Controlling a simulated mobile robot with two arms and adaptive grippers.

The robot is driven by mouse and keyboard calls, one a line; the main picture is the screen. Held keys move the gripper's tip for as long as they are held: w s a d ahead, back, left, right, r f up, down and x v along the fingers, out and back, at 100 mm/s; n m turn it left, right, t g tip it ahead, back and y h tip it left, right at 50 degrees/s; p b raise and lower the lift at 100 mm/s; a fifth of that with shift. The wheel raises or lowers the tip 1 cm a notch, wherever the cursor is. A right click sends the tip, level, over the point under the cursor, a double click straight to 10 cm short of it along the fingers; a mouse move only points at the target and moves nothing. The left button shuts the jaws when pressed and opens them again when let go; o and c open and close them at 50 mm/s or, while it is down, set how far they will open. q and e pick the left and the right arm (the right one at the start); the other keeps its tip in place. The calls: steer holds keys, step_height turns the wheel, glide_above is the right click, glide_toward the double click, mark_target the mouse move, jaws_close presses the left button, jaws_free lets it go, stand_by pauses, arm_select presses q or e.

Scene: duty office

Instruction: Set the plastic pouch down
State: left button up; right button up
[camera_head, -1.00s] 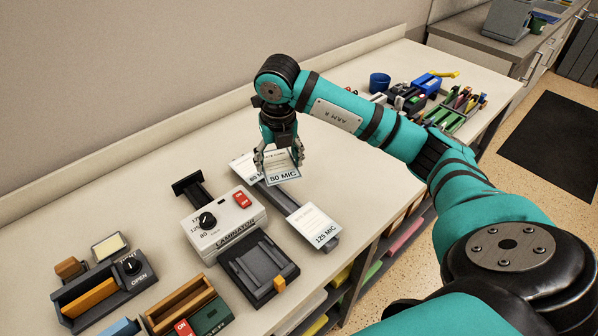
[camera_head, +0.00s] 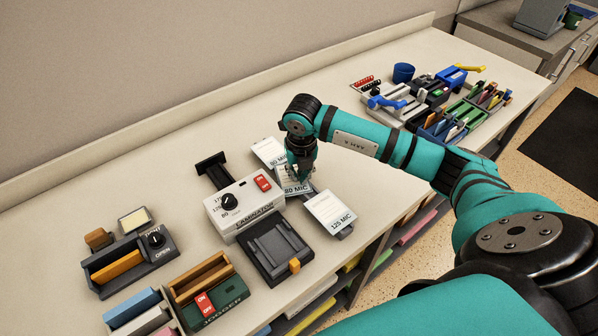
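The plastic pouch (camera_head: 289,185), a flat pale sheet marked 80 MIC, is at the fingertips of my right gripper (camera_head: 301,176). The fingers appear closed on it, though the wrist hides part of the grip. The pouch is low, between another pale pouch (camera_head: 268,151) behind it and a pouch marked 125 MIC (camera_head: 330,210) in front. I cannot tell whether it touches the surface below. The laminator (camera_head: 243,205), a white box with a dial and red switch, is just left of the pouch. My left gripper is not in view.
A dark tray (camera_head: 275,248) with an orange tab is in front of the laminator. Several stationery items and a blue cup (camera_head: 403,73) are at the back right.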

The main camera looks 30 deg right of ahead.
steer(key=o, duration=1.7)
steer(key=shift+f, duration=0.1)
steer(key=r+b, duration=0.1)
steer(key=r, duration=0.3)
steer(key=s+r+b, duration=0.1)
steer(key=r, duration=0.3)
steer(key=r+b, duration=0.1)
steer(key=r, duration=0.3)
steer(key=shift+s+a, duration=0.25)
steer(key=shift+s, duration=0.05)
